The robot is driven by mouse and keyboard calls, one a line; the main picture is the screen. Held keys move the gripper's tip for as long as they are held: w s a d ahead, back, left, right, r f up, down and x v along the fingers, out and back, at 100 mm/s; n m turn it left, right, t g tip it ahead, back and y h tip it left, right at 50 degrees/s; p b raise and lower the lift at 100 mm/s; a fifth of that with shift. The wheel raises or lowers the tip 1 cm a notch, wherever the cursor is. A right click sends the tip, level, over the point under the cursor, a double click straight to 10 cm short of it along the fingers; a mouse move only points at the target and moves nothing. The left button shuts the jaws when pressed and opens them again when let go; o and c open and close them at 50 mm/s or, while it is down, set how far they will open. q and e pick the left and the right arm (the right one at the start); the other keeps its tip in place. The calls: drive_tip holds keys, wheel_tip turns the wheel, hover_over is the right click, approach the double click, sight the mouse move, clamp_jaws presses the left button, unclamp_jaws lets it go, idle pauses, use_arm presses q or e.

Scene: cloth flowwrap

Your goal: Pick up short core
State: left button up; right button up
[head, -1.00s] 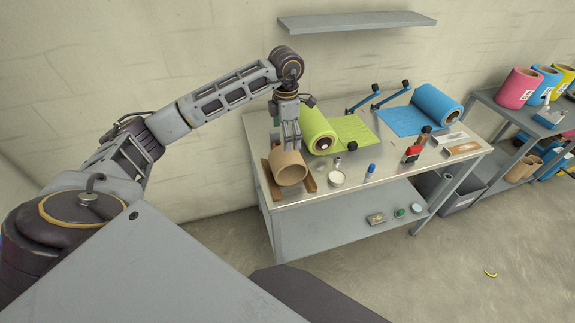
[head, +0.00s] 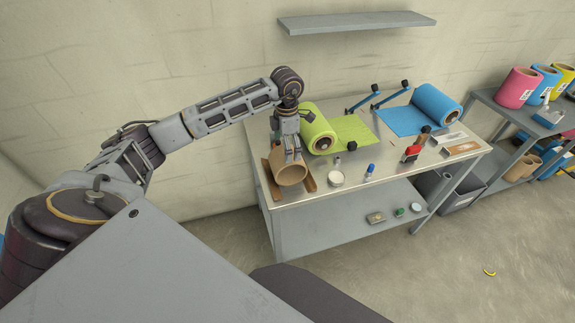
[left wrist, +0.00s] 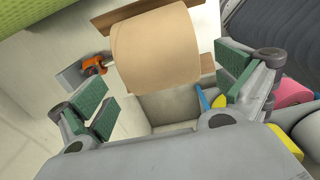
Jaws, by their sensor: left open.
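The short core, a brown cardboard tube (head: 291,174), lies on its side in a brown wooden cradle (head: 268,178) at the left end of the steel table. It also shows large at the top middle of the left wrist view (left wrist: 158,48). My left gripper (head: 293,155) points down at the core's upper side, its fingertips close to it. In the left wrist view its green-padded fingers (left wrist: 165,95) are spread wide, with the core ahead of the gap between them. I cannot tell whether they touch the core. My right gripper is not in view.
A small white round dish (head: 336,179) is just right of the cradle. A blue roll (head: 437,104) and small tools occupy the table's right side. A wall shelf (head: 357,22) hangs above.

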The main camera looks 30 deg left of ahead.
use_arm(q)
drive_tip(key=shift+w+f+p, duration=0.15)
drive_tip(key=shift+f+p, duration=0.35)
drive_tip(key=shift+f, duration=1.55)
drive_tip(key=c, duration=1.2)
